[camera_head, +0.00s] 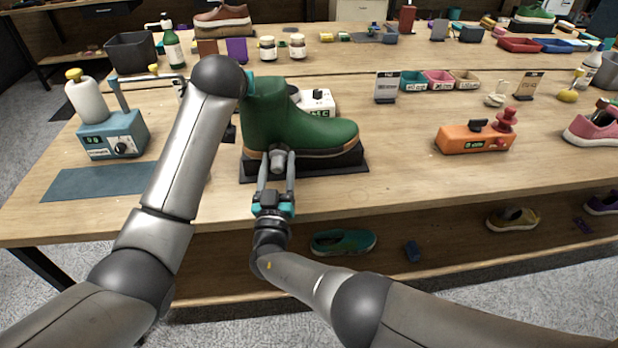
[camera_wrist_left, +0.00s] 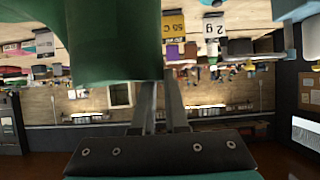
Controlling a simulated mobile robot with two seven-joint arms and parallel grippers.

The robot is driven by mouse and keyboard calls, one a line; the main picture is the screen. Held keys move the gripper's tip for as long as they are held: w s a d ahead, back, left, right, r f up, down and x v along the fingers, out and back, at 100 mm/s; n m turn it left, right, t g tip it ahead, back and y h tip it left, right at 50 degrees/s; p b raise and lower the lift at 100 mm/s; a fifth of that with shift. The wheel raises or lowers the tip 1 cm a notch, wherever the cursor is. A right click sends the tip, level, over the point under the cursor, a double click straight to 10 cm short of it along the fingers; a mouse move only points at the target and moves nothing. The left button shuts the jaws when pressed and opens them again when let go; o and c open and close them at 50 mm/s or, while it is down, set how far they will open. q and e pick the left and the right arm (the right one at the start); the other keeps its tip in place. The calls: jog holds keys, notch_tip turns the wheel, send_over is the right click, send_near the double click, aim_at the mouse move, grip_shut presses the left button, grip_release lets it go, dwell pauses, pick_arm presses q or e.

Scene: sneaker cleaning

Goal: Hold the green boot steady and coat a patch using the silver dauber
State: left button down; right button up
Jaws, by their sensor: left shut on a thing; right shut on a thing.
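The green boot (camera_head: 290,115) stands on a black stand (camera_head: 318,166) near the front of the table, toe to the right. Its green shaft (camera_wrist_left: 112,40) fills the upper left of the left wrist view. My left gripper (camera_wrist_left: 160,88) is shut on the boot's shaft; in the head view my wrist hides most of it, with only a bit of teal showing. My right gripper (camera_head: 276,168) is shut on the silver dauber (camera_head: 278,160), held up at the boot's near side, by the sole edge under the heel. Whether the dauber touches the boot is unclear.
A blue device (camera_head: 113,135) with a white bottle and a blue mat (camera_head: 105,180) lie left. A white device (camera_head: 317,103) stands behind the boot. An orange device (camera_head: 474,137) and a pink shoe (camera_head: 595,125) are right.

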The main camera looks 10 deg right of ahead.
aim_at(281, 156)
jog(key=shift+s+f, duration=0.1)
jog(key=shift+s, duration=2.4)
jog(key=s+d, duration=0.4)
jog(key=d, duration=0.1)
jog(key=shift+s, duration=0.25)
jog(key=shift+w, duration=0.1)
